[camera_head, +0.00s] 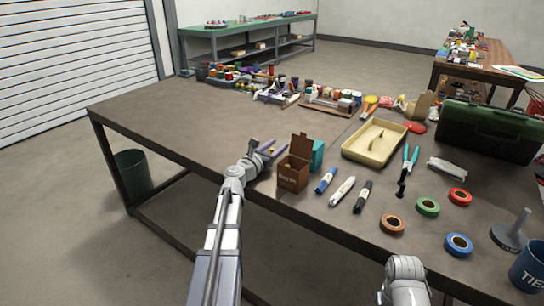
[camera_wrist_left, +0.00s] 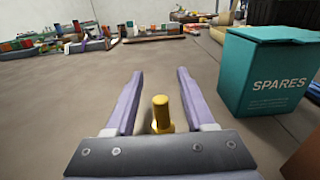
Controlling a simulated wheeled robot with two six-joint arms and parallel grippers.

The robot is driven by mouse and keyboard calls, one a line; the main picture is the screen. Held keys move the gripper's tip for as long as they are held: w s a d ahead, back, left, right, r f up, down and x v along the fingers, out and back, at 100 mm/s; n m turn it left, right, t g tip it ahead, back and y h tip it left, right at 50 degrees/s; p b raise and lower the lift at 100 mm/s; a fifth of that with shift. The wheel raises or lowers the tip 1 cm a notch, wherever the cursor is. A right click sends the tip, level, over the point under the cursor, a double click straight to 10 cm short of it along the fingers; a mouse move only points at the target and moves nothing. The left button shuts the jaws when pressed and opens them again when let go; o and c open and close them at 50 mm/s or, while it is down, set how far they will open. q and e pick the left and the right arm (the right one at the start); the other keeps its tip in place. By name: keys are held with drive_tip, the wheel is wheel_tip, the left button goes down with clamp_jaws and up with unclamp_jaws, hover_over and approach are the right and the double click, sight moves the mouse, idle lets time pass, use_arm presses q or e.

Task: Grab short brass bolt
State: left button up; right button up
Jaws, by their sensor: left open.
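The short brass bolt (camera_wrist_left: 162,112) stands upright on the brown table in the left wrist view. It is between the two purple fingers of my left gripper (camera_wrist_left: 160,74), close to the gripper's palm, with a gap to each finger. Its lower part is hidden behind the palm's edge. My left gripper is open; in the head view (camera_head: 275,149) it is low over the table, just left of the small boxes. I cannot make out the bolt in the head view. Of my right arm only a pale link shows at the bottom; its gripper is out of view.
A teal SPARES box (camera_wrist_left: 270,78) stands just right of my left gripper, beside an open brown box (camera_head: 293,174). Markers, tape rolls and a cream tray (camera_head: 375,143) lie farther right. Several small items line the back. The table left of the gripper is clear.

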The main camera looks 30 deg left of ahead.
use_arm(q)
clamp_jaws()
idle(0.4)
